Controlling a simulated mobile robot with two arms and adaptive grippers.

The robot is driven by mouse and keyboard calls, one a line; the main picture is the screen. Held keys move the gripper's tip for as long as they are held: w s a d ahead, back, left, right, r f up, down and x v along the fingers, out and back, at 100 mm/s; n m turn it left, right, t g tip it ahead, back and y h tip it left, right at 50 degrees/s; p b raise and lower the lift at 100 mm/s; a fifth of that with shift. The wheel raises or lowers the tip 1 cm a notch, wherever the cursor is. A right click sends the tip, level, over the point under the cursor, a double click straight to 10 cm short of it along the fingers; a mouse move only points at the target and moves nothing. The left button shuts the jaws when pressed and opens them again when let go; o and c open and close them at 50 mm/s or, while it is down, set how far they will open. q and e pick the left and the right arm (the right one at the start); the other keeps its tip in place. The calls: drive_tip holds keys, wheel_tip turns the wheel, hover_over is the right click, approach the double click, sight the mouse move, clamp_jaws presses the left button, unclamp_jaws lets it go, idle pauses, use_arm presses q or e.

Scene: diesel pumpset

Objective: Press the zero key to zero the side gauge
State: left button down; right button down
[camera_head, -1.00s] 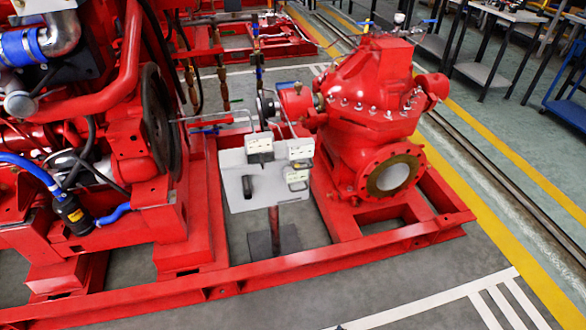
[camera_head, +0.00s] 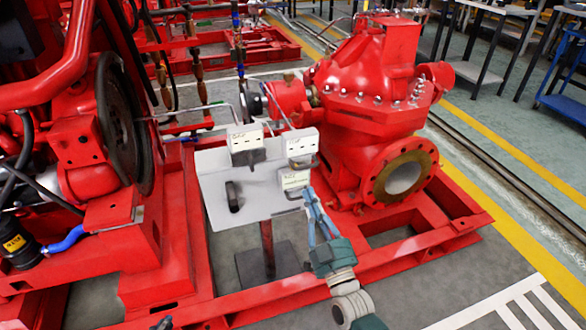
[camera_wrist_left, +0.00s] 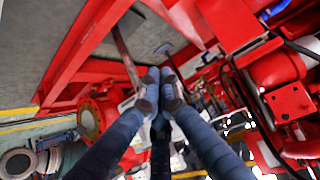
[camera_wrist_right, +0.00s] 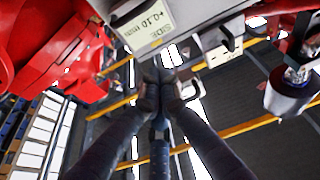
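A light grey panel (camera_head: 215,200) on a red post carries several small white gauges. The lower right gauge (camera_head: 294,180) has my right gripper (camera_head: 308,194) at its lower right edge. In the right wrist view, a pale label (camera_wrist_right: 150,28) reads "SIDE" and "+0.10 mm", upside down. The right gripper's fingertips (camera_wrist_right: 164,90) are together and empty, just below that label; I cannot tell whether they touch the gauge. I cannot make out the zero key. My left gripper (camera_wrist_left: 160,84) has its fingertips together, empty; in the head view only a dark tip (camera_head: 163,323) shows at the bottom edge.
A red pump (camera_head: 365,110) with a round flange (camera_head: 403,178) stands right of the panel. A red engine (camera_head: 75,150) with a dark flywheel (camera_head: 125,125) stands left. A red base rail (camera_head: 250,300) runs below the panel.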

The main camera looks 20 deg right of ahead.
sight(298, 165)
drive_tip(key=shift+r, duration=0.1)
use_arm(q)
drive_tip(key=shift+r, duration=0.1)
